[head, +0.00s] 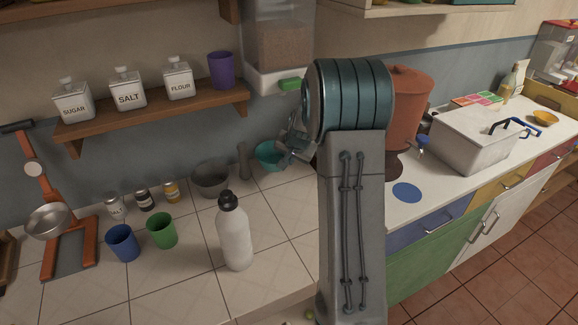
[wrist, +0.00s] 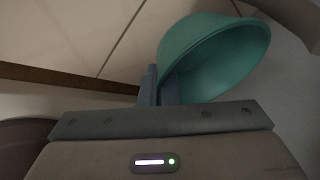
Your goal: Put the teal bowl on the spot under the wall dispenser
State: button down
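The teal bowl (head: 268,154) is at the back of the tiled counter, below the wall dispenser (head: 278,45) with its green lever (head: 291,84). My gripper (head: 288,150) is at the bowl's right side, partly hidden by my arm. In the wrist view, the two fingers (wrist: 162,88) are close together on the rim of the bowl (wrist: 215,58), which looks pinched between them. Whether the bowl touches the counter is not clear. The spot under the dispenser cannot be made out.
A grey mortar (head: 211,180) with an upright pestle (head: 244,161) stands just left of the bowl. A white bottle (head: 234,235), green cup (head: 161,231) and blue cup (head: 122,243) stand nearer. A shelf (head: 160,115) with canisters is above. A red-brown container (head: 408,105) stands right of my arm.

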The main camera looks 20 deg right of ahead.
jog(key=shift+w+a+f+p, duration=0.1)
jog(key=shift+f+p, duration=0.2)
jog(key=shift+f, duration=1.8)
jog(key=c, duration=1.6)
grip_release()
jog(key=shift+f, duration=0.1)
jog(key=shift+c, duration=0.2)
jog(key=b+v, duration=0.1)
jog(key=v, duration=1.1)
jog(key=s+a+r+n+g, duration=0.1)
jog(key=s+a+r+n, duration=0.35)
jog(key=s+a, duration=0.65)
jog(key=s+a+n+g, duration=0.1)
jog(key=s+a+n, duration=0.1)
jog(key=s, duration=0.6)
jog(key=s+a+n+g, duration=0.1)
jog(key=s+a+n, duration=0.1)
jog(key=s, duration=0.7)
jog(key=shift+s+a+f, duration=0.15)
jog(key=shift+a+f, duration=0.1)
jog(key=shift+a, duration=0.25)
